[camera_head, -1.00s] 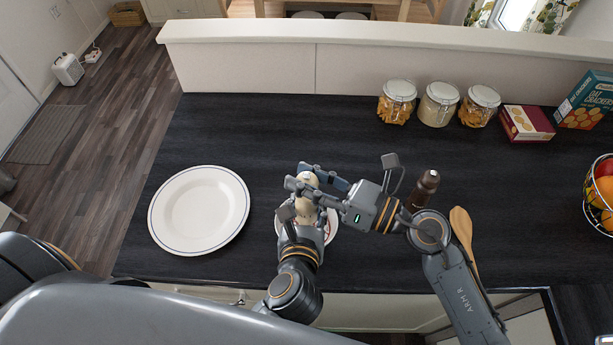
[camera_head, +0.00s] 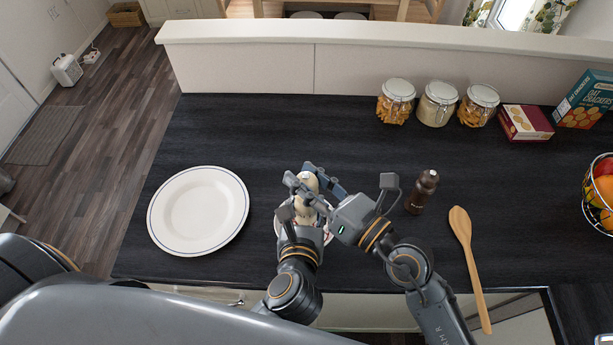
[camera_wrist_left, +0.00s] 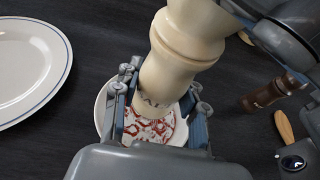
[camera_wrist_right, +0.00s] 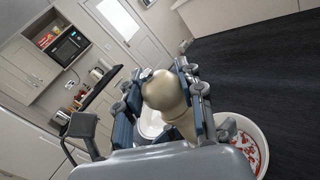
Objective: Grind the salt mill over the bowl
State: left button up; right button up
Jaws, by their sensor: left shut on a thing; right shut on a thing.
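The cream salt mill (camera_head: 308,183) is held above the bowl (camera_head: 326,235), between both grippers. My left gripper (camera_wrist_left: 155,105) is shut on the mill's lower body, where lettering shows in the left wrist view. My right gripper (camera_head: 318,184) is shut on the mill's rounded top, which shows in the right wrist view (camera_wrist_right: 163,90). The small white bowl, with red-patterned contents or decoration, shows under the mill in the left wrist view (camera_wrist_left: 101,112). In the head view the grippers hide most of the bowl.
A white plate (camera_head: 198,210) lies to the left. A dark brown mill (camera_head: 422,192) and a wooden spoon (camera_head: 467,250) are to the right. Several jars (camera_head: 437,104), boxes and a fruit basket (camera_head: 600,195) stand farther off. The counter's middle back is clear.

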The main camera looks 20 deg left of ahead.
jog(key=shift+f, duration=0.15)
jog(key=o, duration=1.2)
jog(key=v, duration=1.2)
jog(key=shift+r, duration=0.3)
notch_tip(320, 180, up, 7)
jog(key=shift+f, duration=0.15)
